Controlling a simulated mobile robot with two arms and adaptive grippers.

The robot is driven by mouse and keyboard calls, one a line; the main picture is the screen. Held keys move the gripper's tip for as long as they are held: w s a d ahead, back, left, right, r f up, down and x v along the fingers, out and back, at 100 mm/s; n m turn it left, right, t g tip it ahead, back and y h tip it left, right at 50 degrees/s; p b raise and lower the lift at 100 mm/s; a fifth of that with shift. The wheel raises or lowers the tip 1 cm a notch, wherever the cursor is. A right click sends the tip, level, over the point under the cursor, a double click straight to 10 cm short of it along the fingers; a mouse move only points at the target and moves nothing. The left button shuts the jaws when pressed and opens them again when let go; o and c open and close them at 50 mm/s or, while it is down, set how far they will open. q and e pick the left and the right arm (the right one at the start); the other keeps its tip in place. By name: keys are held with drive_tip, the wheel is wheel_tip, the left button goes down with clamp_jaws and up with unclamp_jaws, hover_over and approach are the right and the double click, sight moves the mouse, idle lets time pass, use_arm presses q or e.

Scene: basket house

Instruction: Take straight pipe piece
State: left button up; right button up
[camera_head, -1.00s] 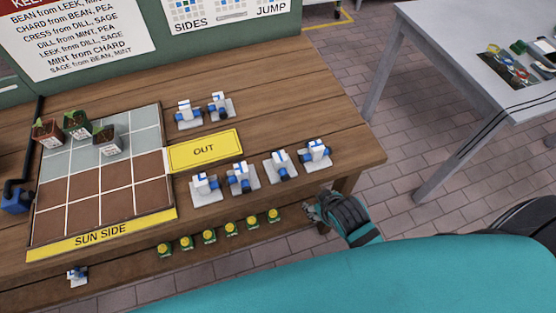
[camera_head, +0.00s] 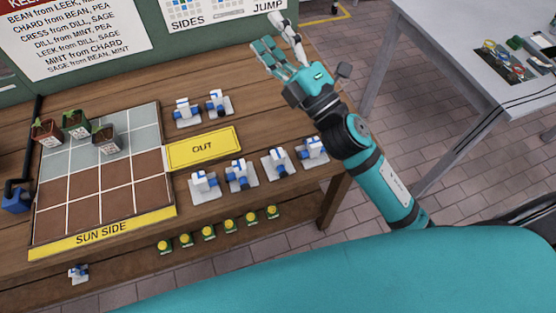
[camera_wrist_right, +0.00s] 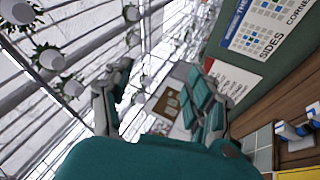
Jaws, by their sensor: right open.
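White-and-blue pipe pieces sit on small pale plates on the wooden bench. Two stand at the back, the left one (camera_head: 186,111) and the right one (camera_head: 217,103). Several stand in a front row, including the leftmost (camera_head: 204,184) and the rightmost (camera_head: 312,150). They are too small to tell which is straight. My right gripper (camera_head: 276,38) is open and empty, raised at the bench's back right, apart from the pieces. In the right wrist view its spread fingers (camera_wrist_right: 162,82) hold nothing, and pieces show at the right edge (camera_wrist_right: 290,133). My left gripper is out of view.
A gridded tray (camera_head: 103,229) marked SUN SIDE holds several potted plants at the left. A yellow OUT plate (camera_head: 203,149) lies beside it. Yellow-topped green items line the front. A green board (camera_head: 130,62) stands behind. A grey table (camera_head: 440,70) stands right across open floor.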

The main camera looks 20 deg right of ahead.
drive_tip(key=s+a+r+n+g+y, duration=0.1)
drive_tip(key=s+a+n+g+y, duration=0.1)
drive_tip(key=a+n+g+y, duration=0.5)
drive_tip(key=s+a+r+n+g+y, duration=0.2)
drive_tip(key=n+g+y, duration=0.25)
drive_tip(key=n, duration=0.75)
drive_tip(key=n+g+h, duration=1)
drive_tip(key=n+h, duration=0.4)
drive_tip(key=h, duration=0.2)
approach(279, 153)
drive_tip(key=p+x, duration=0.2)
drive_tip(key=x, duration=0.1)
drive_tip(key=p+x, duration=0.1)
drive_tip(key=x, duration=0.1)
drive_tip(key=shift+w+a, duration=0.1)
drive_tip(key=shift+w, duration=0.2)
drive_tip(key=shift+s+a+f+p, duration=0.15)
drive_tip(key=shift+a+f+p, duration=0.1)
drive_tip(key=shift+f+p, duration=0.3)
drive_tip(key=x, duration=0.1)
drive_tip(key=p+x, duration=0.1)
drive_tip(key=x, duration=0.1)
drive_tip(key=shift+s+a+f, duration=0.1)
drive_tip(key=shift+s+f, duration=0.1)
drive_tip(key=shift+f, duration=0.05)
drive_tip(key=shift+a+f, duration=0.1)
drive_tip(key=shift+f, duration=0.25)
drive_tip(key=shift+w, duration=0.1)
